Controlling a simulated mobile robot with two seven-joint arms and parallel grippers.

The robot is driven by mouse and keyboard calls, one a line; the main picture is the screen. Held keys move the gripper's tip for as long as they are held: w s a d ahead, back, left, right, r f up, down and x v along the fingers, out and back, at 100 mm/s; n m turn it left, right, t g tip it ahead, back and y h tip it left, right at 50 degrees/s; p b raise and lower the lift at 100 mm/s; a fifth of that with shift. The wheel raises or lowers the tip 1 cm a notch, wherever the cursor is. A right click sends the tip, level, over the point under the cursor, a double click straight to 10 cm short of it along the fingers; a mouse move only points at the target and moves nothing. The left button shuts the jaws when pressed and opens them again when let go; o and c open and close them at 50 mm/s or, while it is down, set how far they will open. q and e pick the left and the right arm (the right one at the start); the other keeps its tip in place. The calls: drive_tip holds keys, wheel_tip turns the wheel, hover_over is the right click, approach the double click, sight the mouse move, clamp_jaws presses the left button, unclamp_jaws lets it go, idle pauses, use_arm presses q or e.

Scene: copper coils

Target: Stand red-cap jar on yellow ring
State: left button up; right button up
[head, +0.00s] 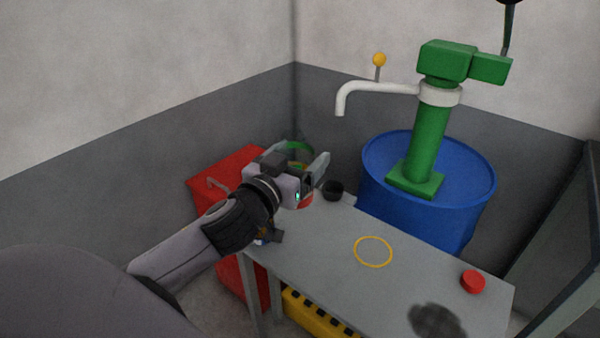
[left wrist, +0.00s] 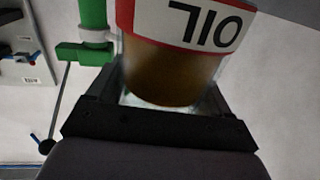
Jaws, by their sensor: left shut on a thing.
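My left gripper (head: 315,175) is raised beyond the far left end of the grey table. It is shut on a jar of amber content, with a red-and-white label reading OIL, large in the left wrist view (left wrist: 175,70). The lettering is upside down there, as is the pump. In the head view, the gripper mostly hides the jar; I cannot make out its cap. The yellow ring (head: 358,259) lies flat and empty on the table, right of and nearer than the gripper. My right gripper is not in view.
On the table (head: 320,262) are a small black cup (head: 333,191) and a red disc-like piece (head: 472,281). A dark patch (head: 437,320) shows at the near edge. A blue drum (head: 385,190) with a green pump (head: 428,140) stands behind; a red cabinet (head: 222,172) stands left.

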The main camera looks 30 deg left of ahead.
use_arm(q)
drive_tip(key=shift+r, duration=0.7)
drive_tip(key=s+d+f+h, duration=0.1)
drive_tip(key=s+d+f, duration=0.6)
drive_tip(key=d, duration=0.1)
wheel_tip(320, 180, up, 12)
drive_tip(key=p, duration=1.4)
drive_tip(key=shift+d+f+m, duration=0.15)
drive_tip(key=shift+f+m, duration=0.1)
drive_tip(key=shift+m, duration=0.15)
